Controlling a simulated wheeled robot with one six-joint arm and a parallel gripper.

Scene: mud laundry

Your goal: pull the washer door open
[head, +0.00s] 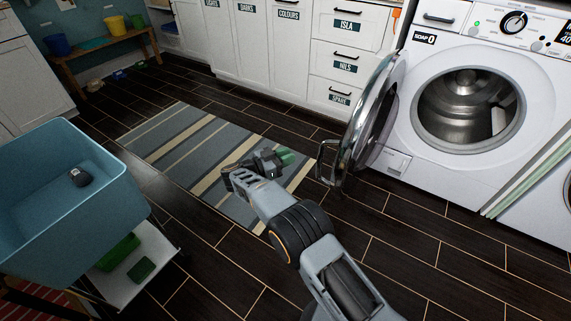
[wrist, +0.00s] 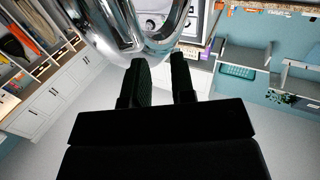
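The washer (head: 480,95) stands at the right in the head view. Its round chrome-rimmed door (head: 372,118) is swung wide out to the left, and the drum (head: 468,105) shows. The door handle (head: 322,162) is on the door's free edge. My gripper (head: 285,157) is to the left of the handle, with a gap between them in the picture. In the wrist view my gripper (wrist: 161,75) has two dark fingers apart with nothing visible between them. The chrome door rim (wrist: 105,30) curves just beyond the fingertips.
A striped rug (head: 205,150) lies on the dark floor behind my gripper. White labelled cabinets (head: 255,40) line the back. A blue tub (head: 60,195) on a cart stands at the left. The floor in front of the washer is clear.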

